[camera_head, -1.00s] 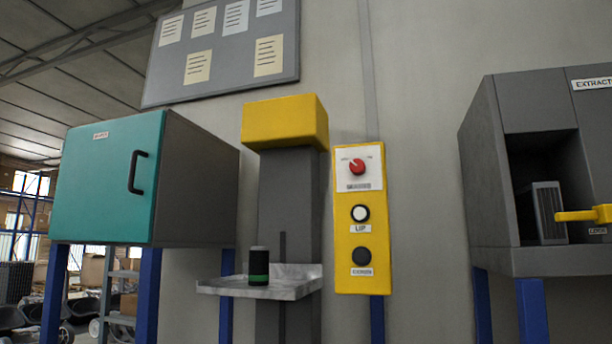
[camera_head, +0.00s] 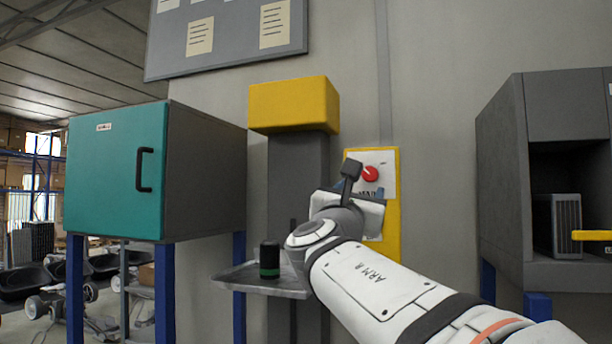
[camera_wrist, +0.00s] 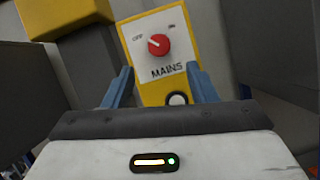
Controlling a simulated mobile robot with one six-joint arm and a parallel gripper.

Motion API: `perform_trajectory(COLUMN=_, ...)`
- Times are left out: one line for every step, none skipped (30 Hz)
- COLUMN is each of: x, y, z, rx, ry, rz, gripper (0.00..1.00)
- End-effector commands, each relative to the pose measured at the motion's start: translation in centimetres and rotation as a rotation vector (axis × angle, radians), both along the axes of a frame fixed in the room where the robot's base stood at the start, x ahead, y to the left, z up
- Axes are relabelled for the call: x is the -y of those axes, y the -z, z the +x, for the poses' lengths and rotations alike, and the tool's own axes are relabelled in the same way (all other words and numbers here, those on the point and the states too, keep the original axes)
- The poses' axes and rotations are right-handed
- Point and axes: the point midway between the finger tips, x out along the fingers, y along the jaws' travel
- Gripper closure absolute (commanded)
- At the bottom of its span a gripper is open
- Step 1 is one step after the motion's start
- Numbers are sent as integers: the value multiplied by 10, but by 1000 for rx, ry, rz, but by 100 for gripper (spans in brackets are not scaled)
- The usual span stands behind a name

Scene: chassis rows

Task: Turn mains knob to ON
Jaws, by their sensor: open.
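The red mains knob (camera_head: 370,173) sits on a white plate at the top of the yellow control panel (camera_head: 393,235). In the wrist view the knob (camera_wrist: 158,46) is above the word MAINS, with OFF at its left and ON at its right. Its white pointer mark points up-left, toward OFF. My gripper (camera_wrist: 160,82) is open and empty, its two blue fingers apart below the knob, not touching it. In the head view my arm and gripper cover the lower part of the panel, including its buttons. A white button (camera_wrist: 177,99) shows between the fingers.
A dark can with a green band (camera_head: 269,260) stands on a shelf (camera_head: 245,280) below a yellow-topped column (camera_head: 293,105). A teal-fronted cabinet (camera_head: 115,175) is at left. A grey extractor unit (camera_head: 500,170) with a yellow handle is at right. Bare wall lies between panel and extractor.

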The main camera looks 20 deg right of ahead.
Motion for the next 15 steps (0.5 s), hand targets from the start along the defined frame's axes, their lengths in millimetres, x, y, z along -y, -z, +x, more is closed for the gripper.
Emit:
perform_trajectory(x=3, y=-5, z=4, rx=-2, ry=3, rz=-7, gripper=48)
perform_trajectory(x=5, y=-6, z=7, rx=-2, ry=4, rz=-7, gripper=48)
perform_trajectory(x=8, y=-9, z=10, rx=-2, ry=4, rz=-7, gripper=48)
perform_trajectory(x=11, y=-11, z=14, rx=-3, ry=5, rz=-8, gripper=48)
perform_trajectory(x=15, y=-13, z=17, rx=-3, ry=5, rz=-8, gripper=48)
perform_trajectory(x=19, y=-15, z=23, rx=-3, ry=4, rz=-6, gripper=48)
perform_trajectory(x=22, y=-18, z=26, rx=-3, ry=4, rz=-6, gripper=48)
perform_trajectory(x=25, y=-19, z=30, rx=-2, ry=4, rz=-6, gripper=48)
perform_trajectory(x=28, y=-21, z=34, rx=-2, ry=4, rz=-5, gripper=48)
perform_trajectory(x=31, y=-23, z=37, rx=-2, ry=4, rz=-6, gripper=48)
perform_trajectory(x=34, y=-24, z=40, rx=-3, ry=3, rz=-4, gripper=48)
perform_trajectory(x=36, y=-26, z=44, rx=-2, ry=2, rz=-3, gripper=48)
perform_trajectory(x=38, y=-27, z=46, rx=-1, ry=2, rz=-4, gripper=48)
perform_trajectory(x=40, y=-28, z=48, rx=-1, ry=2, rz=-4, gripper=48)
perform_trajectory(x=42, y=-28, z=50, rx=0, ry=2, rz=-5, gripper=48)
